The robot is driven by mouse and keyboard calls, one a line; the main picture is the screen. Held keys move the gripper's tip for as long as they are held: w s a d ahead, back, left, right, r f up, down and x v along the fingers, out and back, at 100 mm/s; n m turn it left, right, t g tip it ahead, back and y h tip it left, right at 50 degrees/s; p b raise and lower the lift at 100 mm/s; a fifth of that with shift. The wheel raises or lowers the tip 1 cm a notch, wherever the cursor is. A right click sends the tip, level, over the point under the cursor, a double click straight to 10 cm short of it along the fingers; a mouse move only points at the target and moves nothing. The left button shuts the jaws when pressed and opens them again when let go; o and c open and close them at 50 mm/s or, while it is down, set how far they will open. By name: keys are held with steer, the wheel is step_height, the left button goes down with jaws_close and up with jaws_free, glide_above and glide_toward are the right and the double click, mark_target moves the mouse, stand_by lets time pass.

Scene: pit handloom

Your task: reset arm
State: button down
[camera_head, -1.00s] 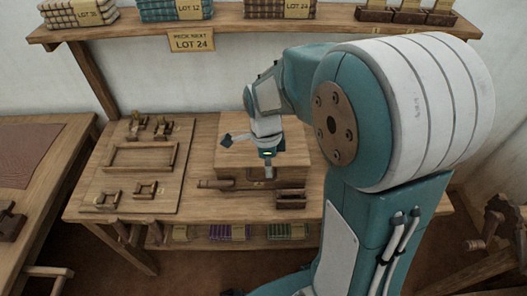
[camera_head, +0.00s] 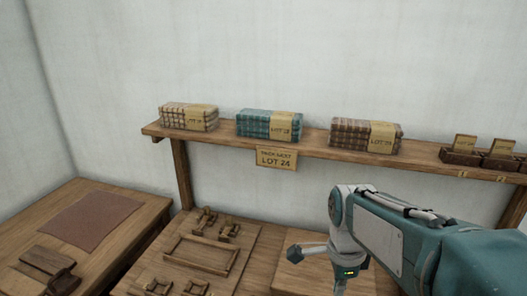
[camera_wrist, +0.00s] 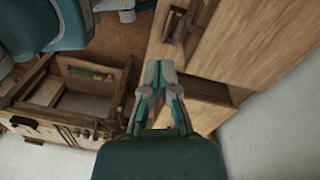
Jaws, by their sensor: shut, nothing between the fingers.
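My gripper shows in the wrist view (camera_wrist: 160,78), with its grey and teal fingers together and nothing between them. It points past a wooden edge. In the head view my arm reaches in from the lower right, with its wrist above the bench's right part, by a plain wooden block (camera_head: 318,274). The fingertips are hidden or cut off there. The bench (camera_head: 262,240) carries a board with a rectangular wooden frame (camera_head: 202,252) and small wooden fittings (camera_head: 217,226).
A wall shelf (camera_head: 310,146) holds bundles of LOT cloth (camera_head: 268,125) and card holders (camera_head: 462,155). A LOT 24 sign (camera_head: 276,159) hangs below it. A side table (camera_head: 90,220) stands left. A wooden box-like stand (camera_wrist: 75,100) shows in the wrist view.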

steer(key=s+r+n+t, duration=0.4)
steer(key=s+n, duration=0.5)
steer(key=n, duration=0.9)
steer(key=shift+d+r+t, duration=0.25)
steer(key=shift+r+t, duration=0.05)
steer(key=shift+t, duration=0.9)
steer(key=shift+a, duration=0.25)
steer(key=shift+d, duration=0.1)
